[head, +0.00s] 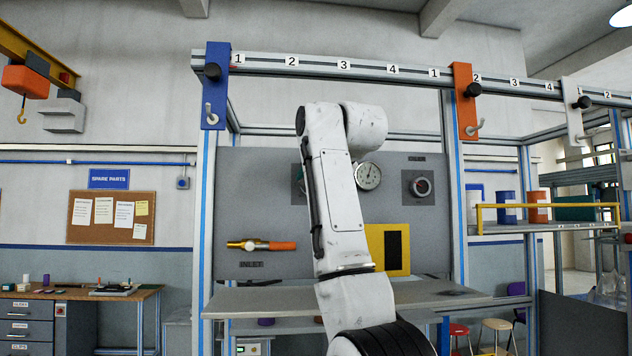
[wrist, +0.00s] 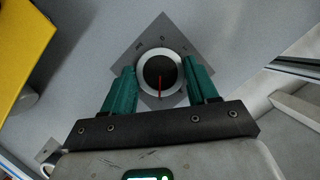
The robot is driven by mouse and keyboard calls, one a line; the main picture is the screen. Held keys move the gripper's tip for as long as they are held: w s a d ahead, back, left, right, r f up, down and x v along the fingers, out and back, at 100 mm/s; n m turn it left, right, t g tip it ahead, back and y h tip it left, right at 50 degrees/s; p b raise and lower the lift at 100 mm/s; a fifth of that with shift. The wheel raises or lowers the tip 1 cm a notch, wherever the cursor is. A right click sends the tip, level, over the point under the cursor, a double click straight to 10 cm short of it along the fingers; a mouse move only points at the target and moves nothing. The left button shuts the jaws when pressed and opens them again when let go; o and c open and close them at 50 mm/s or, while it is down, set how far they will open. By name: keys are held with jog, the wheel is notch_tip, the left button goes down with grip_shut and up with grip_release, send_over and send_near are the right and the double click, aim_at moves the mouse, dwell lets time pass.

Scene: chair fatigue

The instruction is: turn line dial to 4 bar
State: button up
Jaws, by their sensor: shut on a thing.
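A round dial (wrist: 151,70) with a pale rim, a dark face and a red pointer sits on a square grey plate (wrist: 162,24) in the wrist view. The pointer runs from the middle toward the bottom of the picture; the plate's marks are too small to read. My gripper (wrist: 160,72) is shut on the dial, one teal finger on each side. In the head view my arm hides the dial; a strip of dark plate (head: 297,194) and a bit of teal show left of the arm. A white gauge (head: 369,176) shows right of the arm, its numbers unreadable.
The grey panel (head: 260,190) also carries an inlet valve (head: 262,245) with an orange handle, a knob (head: 421,187) at the right and a yellow-framed black box (head: 390,250). A shelf (head: 250,300) juts out below. Numbered hook rails run overhead.

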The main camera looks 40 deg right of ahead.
jog(key=shift+f, duration=0.2)
jog(key=o, duration=1.1)
jog(key=shift+r, duration=0.1)
jog(key=shift+c, duration=0.2)
jog(key=shift+s, duration=0.1)
jog(key=b+v, duration=0.4)
jog(key=v, duration=0.6)
jog(key=shift+s+a, duration=0.2)
jog(key=shift+s, duration=0.05)
